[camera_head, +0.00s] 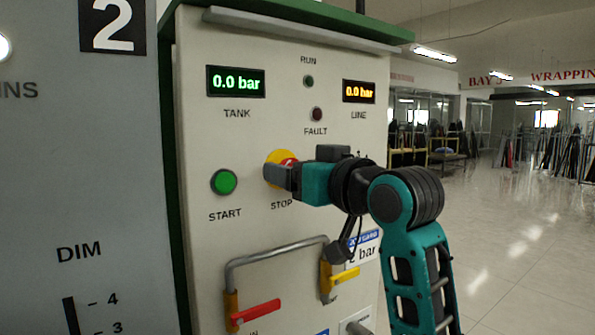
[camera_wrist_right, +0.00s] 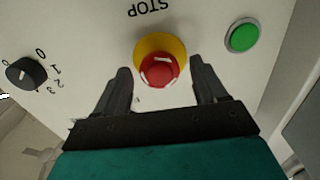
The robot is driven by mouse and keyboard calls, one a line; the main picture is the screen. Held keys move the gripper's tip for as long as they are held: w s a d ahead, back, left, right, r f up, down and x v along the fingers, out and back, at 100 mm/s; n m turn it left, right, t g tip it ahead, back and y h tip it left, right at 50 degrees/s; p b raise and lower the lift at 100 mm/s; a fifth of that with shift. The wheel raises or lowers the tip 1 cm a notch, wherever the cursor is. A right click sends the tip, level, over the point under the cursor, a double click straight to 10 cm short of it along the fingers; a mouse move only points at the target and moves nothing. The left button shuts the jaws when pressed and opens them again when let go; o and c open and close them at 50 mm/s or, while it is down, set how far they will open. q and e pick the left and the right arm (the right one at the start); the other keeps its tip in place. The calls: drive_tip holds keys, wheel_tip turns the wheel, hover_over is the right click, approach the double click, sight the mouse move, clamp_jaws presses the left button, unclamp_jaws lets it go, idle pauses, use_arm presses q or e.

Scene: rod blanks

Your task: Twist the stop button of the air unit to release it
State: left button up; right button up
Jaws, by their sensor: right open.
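The stop button is a red mushroom knob with white marks on a yellow round base. In the right wrist view the red knob (camera_wrist_right: 160,71) sits between and just beyond the tips of my open right gripper (camera_wrist_right: 162,72). No contact shows between the fingers and the knob. In the head view the yellow base (camera_head: 271,167) shows above the STOP label, and my right gripper (camera_head: 281,174) covers much of the button. The air unit (camera_head: 225,130) is a pale cabinet with a green edge. My left gripper is not in view.
A green start button (camera_head: 224,182) is left of the stop button. A black rotary knob (camera_wrist_right: 27,73) shows in the wrist view. Below are a bent pipe (camera_head: 275,252) and red (camera_head: 256,312) and yellow (camera_head: 344,279) lever handles. Open floor (camera_head: 510,215) lies to the right.

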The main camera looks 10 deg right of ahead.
drive_tip(key=v, duration=1.3)
drive_tip(key=shift+b, duration=0.4)
drive_tip(key=shift+f, duration=0.1)
drive_tip(key=w+d+f+m+g+h, duration=0.1)
drive_tip(key=w+f+m+h, duration=0.15)
drive_tip(key=f, duration=1.15)
drive_tip(key=w+f+m+g+h, duration=0.15)
drive_tip(key=w+f, duration=0.25)
drive_tip(key=f, duration=1.1)
drive_tip(key=s+f+n+g, duration=0.1)
drive_tip(key=s+f, duration=0.8)
drive_tip(key=f, duration=0.4)
drive_tip(key=s+f+n+g, duration=0.1)
drive_tip(key=s+f+g, duration=0.1)
drive_tip(key=s+f, duration=0.8)
wheel_tip(320, 180, down, 4)
drive_tip(key=shift+r+h, duration=0.15)
drive_tip(key=shift+h, duration=0.25)
